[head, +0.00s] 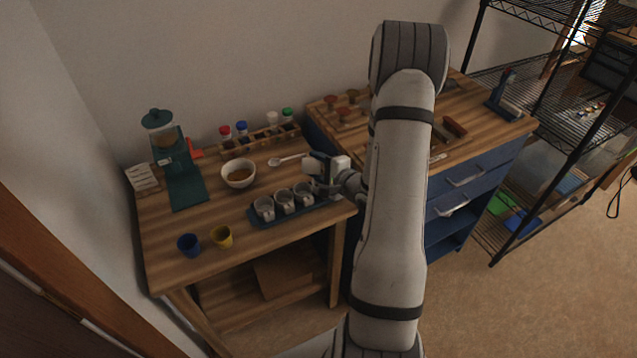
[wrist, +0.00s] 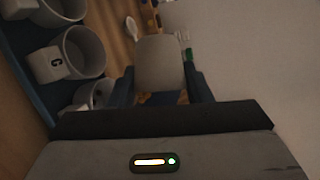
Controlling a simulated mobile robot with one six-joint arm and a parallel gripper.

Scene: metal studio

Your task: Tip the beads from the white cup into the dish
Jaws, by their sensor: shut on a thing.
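My gripper (wrist: 160,85) is shut on a pale cup-like thing, the white cup (wrist: 160,62), between its two dark fingers in the wrist view. The inside of this cup and any beads in it are hidden. In the head view my gripper (head: 323,172) is at the right end of a blue tray (head: 262,222), above the table. A round white bowl (head: 231,183), the only dish-like thing I see, stands on the table left of my gripper. It has something brown in it.
Several light cups (head: 284,201) stand in a row on the tray; one in the wrist view (wrist: 82,52) is marked C. A spoon (head: 287,160) and a jar rack (head: 259,139) lie behind.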

